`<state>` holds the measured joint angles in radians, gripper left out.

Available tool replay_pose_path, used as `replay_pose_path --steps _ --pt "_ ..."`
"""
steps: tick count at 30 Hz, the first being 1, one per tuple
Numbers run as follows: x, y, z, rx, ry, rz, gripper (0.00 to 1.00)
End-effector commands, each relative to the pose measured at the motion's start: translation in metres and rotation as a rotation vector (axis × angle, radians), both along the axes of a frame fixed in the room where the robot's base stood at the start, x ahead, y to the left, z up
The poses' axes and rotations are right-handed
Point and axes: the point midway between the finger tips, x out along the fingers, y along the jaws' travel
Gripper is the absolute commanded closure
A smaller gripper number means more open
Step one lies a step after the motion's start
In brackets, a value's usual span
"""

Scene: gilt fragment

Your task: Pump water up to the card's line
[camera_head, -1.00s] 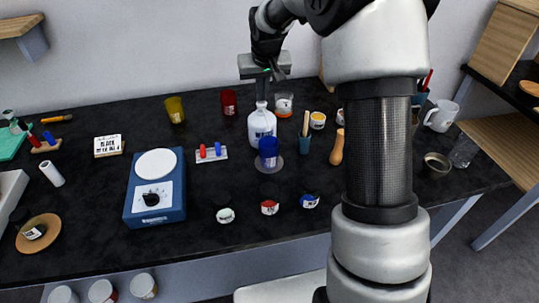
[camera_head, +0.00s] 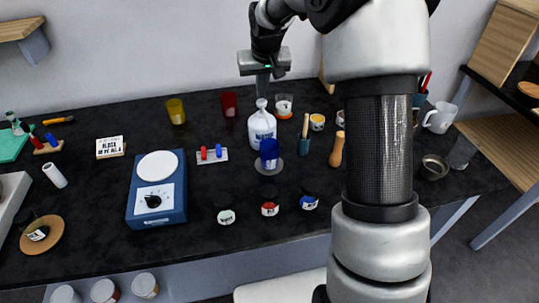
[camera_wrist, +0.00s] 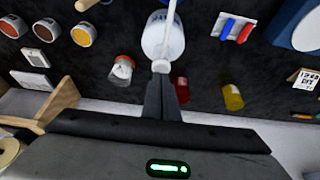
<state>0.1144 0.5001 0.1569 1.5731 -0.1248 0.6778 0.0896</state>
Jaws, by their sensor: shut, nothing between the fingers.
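A white pump bottle (camera_head: 261,127) with a label stands at the middle of the black bench; it also shows in the wrist view (camera_wrist: 163,40). My gripper (camera_head: 262,94) is shut and empty, pointing down just above the bottle's top. In the wrist view its fingertips (camera_wrist: 162,76) overlap the white pump head (camera_wrist: 161,66); I cannot tell whether they touch it. A dark blue cup (camera_head: 269,153) stands on a round pale disc (camera_head: 269,169) in front of the bottle. A white card (camera_head: 110,147) with black writing stands at the left. The water level cannot be seen.
A blue stirrer or scale (camera_head: 155,209) with a white plate stands left. Yellow (camera_head: 175,111) and red (camera_head: 229,104) cups stand behind. An orange-and-white jar (camera_head: 284,107) is right of the bottle, a teal holder (camera_head: 304,146) nearer. Small jars line the front.

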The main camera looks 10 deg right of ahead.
Motion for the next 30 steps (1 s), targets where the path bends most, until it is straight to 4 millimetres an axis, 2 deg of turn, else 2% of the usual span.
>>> replay_pose_path --steps 11,30 --pt "0.000 0.000 -0.001 0.000 -0.001 0.000 1.00" --pt "0.000 0.000 -0.024 0.000 0.001 0.000 1.00"
